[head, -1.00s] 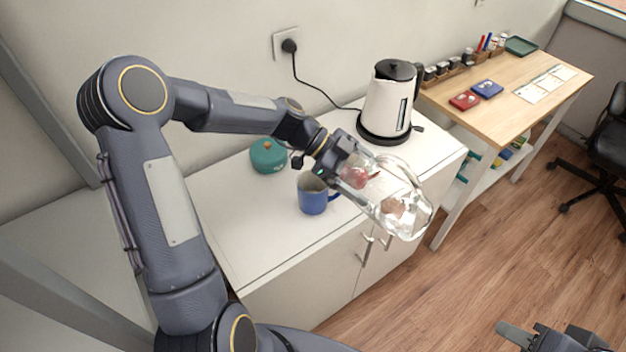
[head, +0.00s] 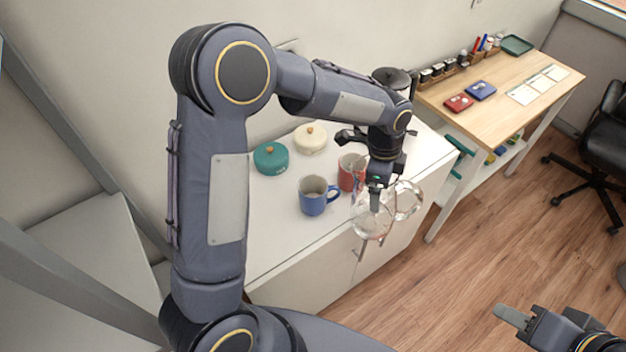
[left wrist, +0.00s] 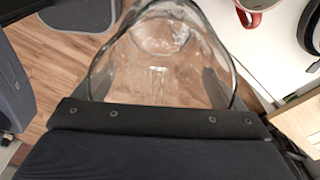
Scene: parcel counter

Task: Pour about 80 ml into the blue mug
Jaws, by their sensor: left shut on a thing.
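The blue mug (head: 313,203) stands upright on the white counter, left of my left gripper. Its mouth is open; I cannot make out its contents. My left gripper (head: 379,203) is shut on a clear glass jug (head: 372,222), held to the right of the blue mug, near the counter's front edge. The jug (left wrist: 160,60) also fills the upper middle of the left wrist view. How much liquid is in it, I cannot tell. My right gripper (head: 514,316) is low at the right, away from the counter; one grey finger shows clearly.
A red mug (head: 348,173) stands just behind the jug. A teal pot (head: 270,158) and a cream pot (head: 310,138) stand farther back. The kettle (head: 393,78) is mostly hidden behind my left arm. A wooden table (head: 500,105) stands at the right.

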